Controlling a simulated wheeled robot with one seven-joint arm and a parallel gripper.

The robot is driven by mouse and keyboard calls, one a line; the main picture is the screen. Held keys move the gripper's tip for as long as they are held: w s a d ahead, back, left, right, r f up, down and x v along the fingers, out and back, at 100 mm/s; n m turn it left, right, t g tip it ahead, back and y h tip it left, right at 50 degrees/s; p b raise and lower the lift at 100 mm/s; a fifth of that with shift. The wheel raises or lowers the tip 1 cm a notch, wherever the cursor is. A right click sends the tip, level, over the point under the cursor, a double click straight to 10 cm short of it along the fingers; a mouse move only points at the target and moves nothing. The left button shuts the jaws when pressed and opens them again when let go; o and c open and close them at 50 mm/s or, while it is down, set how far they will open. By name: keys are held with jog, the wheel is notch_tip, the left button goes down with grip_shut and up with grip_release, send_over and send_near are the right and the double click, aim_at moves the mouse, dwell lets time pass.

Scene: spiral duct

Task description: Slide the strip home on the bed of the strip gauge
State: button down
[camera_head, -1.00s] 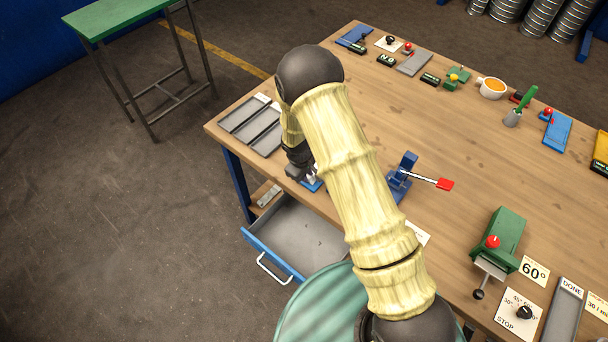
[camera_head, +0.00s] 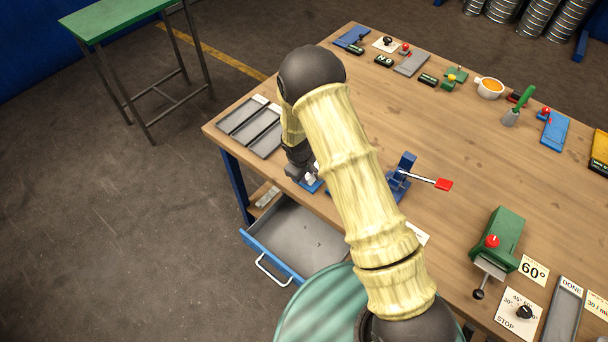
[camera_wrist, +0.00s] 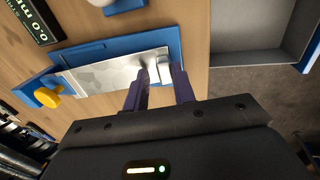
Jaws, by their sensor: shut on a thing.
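The strip gauge has a blue bed (camera_wrist: 95,52) with a yellow knob (camera_wrist: 47,96) at its left end. Its blue edge also shows under my gripper in the head view (camera_head: 313,187). A thin silver metal strip (camera_wrist: 105,75) lies along the bed. My gripper (camera_wrist: 158,72) is over the strip's right end, its dark fingers shut on the strip there. A small pale block (camera_wrist: 165,73) shows by the fingertips. Whether the strip touches the stop at the knob end cannot be told. In the head view my arm hides most of the gauge.
A black display (camera_wrist: 38,20) reading in mm sits beside the gauge. An open drawer (camera_head: 298,240) lies below the table edge. A grey sectioned tray (camera_head: 245,113) is left of my gripper. A blue clamp with a red handle (camera_head: 443,184) stands to the right.

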jog(key=shift+w+d+r, duration=0.15)
jog(key=shift+w+d, duration=0.4)
jog(key=shift+w+d+r, duration=0.15)
jog(key=shift+w+d, duration=0.35)
jog(key=shift+w, duration=0.05)
jog(key=c, duration=1.5)
grip_release()
jog(key=o, duration=0.4)
jog(key=shift+w+d+f, duration=0.1)
jog(key=shift+w+f, duration=0.05)
jog(key=shift+w, duration=0.05)
jog(key=shift+o, duration=0.8)
jog(key=shift+w+d+f, duration=0.1)
jog(key=shift+w+d, duration=0.05)
jog(key=shift+w, duration=0.05)
jog(key=shift+s, duration=0.15)
jog(key=o, duration=0.8)
jog(key=shift+o, duration=0.5)
jog(key=shift+f, duration=0.1)
